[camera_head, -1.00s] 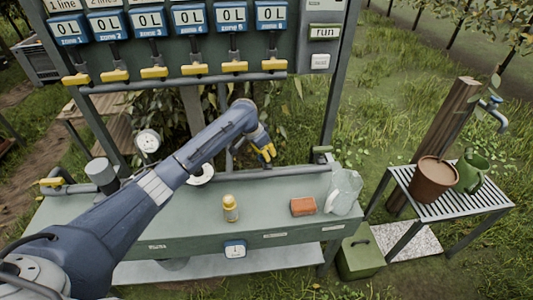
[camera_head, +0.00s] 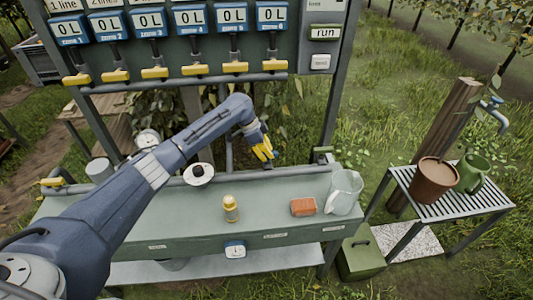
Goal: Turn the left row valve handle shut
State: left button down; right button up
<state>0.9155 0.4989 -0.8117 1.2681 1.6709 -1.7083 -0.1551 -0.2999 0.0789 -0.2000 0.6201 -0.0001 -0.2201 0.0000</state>
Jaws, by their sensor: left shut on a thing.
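My left gripper (camera_head: 265,154) shows behind the back edge of the bench, a little right of the picture's middle, pointing down. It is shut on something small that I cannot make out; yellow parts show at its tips. A yellow valve handle (camera_head: 50,182) sits on the pipe at the bench's back left corner, well apart from this gripper. My left arm crosses in front of the bench's left part. My right gripper is not in view.
The green bench (camera_head: 270,225) holds a yellow-capped bottle (camera_head: 231,210), an orange block (camera_head: 303,207), a clear pitcher (camera_head: 344,192) and a round white-rimmed part (camera_head: 199,174). A panel with several yellow valve handles (camera_head: 195,69) stands behind. A slatted table (camera_head: 450,203) with pots stands right.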

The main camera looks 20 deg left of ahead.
pick_arm(q)
jog(key=shift+f, duration=0.1)
jog(key=c, duration=1.3)
grip_release()
jog(key=shift+v, duration=6.05)
